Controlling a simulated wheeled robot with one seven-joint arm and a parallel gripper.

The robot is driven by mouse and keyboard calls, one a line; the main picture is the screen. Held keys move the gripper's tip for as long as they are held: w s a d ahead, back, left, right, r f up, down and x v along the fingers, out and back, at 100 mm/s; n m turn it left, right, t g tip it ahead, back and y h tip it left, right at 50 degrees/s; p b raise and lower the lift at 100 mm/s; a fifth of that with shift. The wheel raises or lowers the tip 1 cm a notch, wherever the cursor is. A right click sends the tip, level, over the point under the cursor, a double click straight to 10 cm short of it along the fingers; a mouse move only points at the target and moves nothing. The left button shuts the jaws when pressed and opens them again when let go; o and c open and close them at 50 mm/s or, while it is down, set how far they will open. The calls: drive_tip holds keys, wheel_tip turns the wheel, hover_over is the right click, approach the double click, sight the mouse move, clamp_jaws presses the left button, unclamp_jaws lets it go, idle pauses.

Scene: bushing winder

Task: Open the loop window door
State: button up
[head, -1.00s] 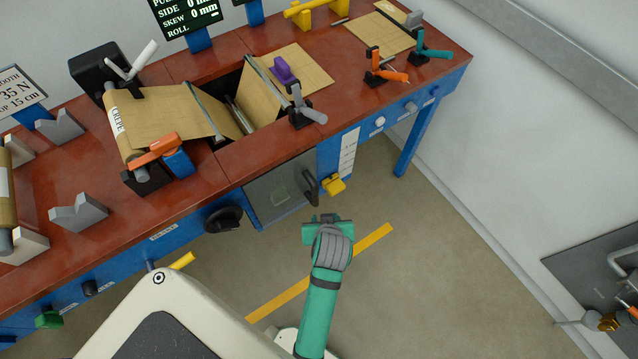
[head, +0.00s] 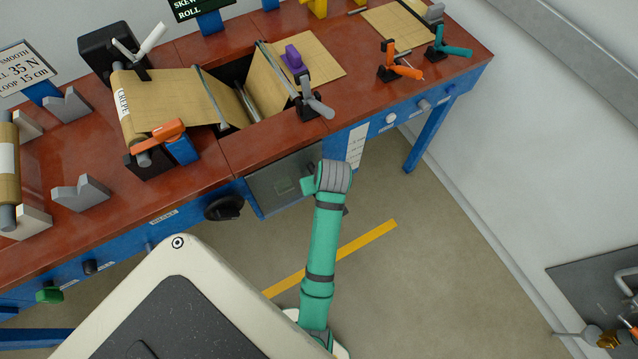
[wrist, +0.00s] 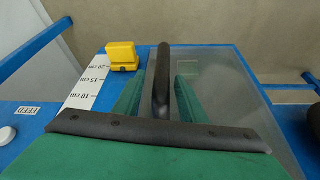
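The loop window door (head: 270,190) is a clear, greyish panel in a blue frame on the bench front. It looks shut, and it also shows in the wrist view (wrist: 225,75). Its black bar handle (wrist: 162,85) stands at the panel's left side in the wrist view. My gripper (wrist: 160,95) is open, with one teal finger on each side of the handle and a narrow gap showing on both sides. In the head view, my wrist is in front of the door's right edge and hides most of the handle. A yellow latch block (wrist: 122,55) sits on the blue frame beside the door.
A white centimetre scale (wrist: 90,85) is on the frame beside the latch. A black round knob (head: 223,207) is left of the door in the head view. The red bench top (head: 240,150) overhangs above. The floor in front is clear.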

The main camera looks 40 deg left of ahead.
drive_tip(key=shift+x, duration=2.25)
drive_tip(key=shift+s, duration=0.15)
clamp_jaws()
